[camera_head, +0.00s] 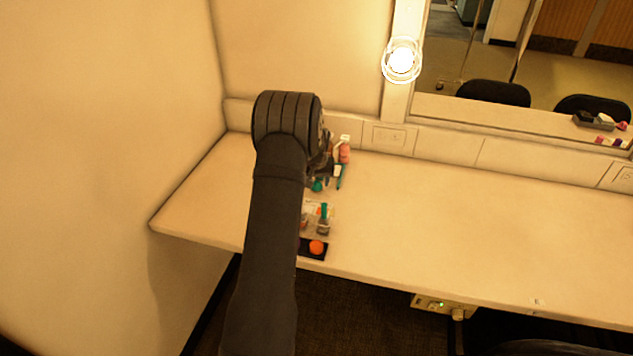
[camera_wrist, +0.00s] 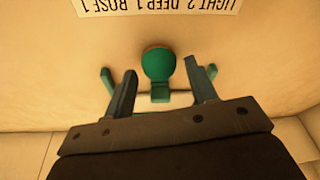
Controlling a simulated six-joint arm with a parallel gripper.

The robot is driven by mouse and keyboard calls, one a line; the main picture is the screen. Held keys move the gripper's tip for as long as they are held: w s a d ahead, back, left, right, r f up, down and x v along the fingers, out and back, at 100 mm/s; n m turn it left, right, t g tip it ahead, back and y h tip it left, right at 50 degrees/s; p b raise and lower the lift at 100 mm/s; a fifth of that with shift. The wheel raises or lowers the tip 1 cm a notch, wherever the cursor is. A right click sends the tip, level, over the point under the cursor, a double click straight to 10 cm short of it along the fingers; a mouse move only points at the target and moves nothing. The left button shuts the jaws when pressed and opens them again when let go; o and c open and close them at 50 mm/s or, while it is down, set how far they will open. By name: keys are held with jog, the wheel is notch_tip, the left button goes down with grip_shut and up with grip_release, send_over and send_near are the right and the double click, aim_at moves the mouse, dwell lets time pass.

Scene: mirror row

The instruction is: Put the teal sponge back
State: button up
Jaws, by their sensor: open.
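A rounded teal thing, which looks like the teal sponge (camera_wrist: 158,62), lies on the pale counter in the wrist view, with a thin brownish edge along its top. A small teal block (camera_wrist: 160,95) shows just below it, and I cannot tell whether they are joined. My gripper (camera_wrist: 160,67) is open and empty, with one finger on each side of the teal thing; I cannot tell its height above it. In the head view the teal thing (camera_head: 317,186) shows small beside my wrist, which partly hides this area.
A dark tray (camera_head: 319,256) with an orange round piece (camera_head: 316,246) lies at the counter's front edge. A small cup (camera_head: 323,227) with a teal item stands behind it. A printed card (camera_wrist: 160,6) lies nearby. The counter's right is clear.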

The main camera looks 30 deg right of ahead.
aim_at(316, 181)
jog(key=v, duration=1.2)
jog(key=shift+f, duration=0.1)
jog(key=x, duration=1.2)
jog(key=shift+f, duration=0.1)
notch_tip(316, 181, up, 2)
jog(key=shift+r, duration=0.9)
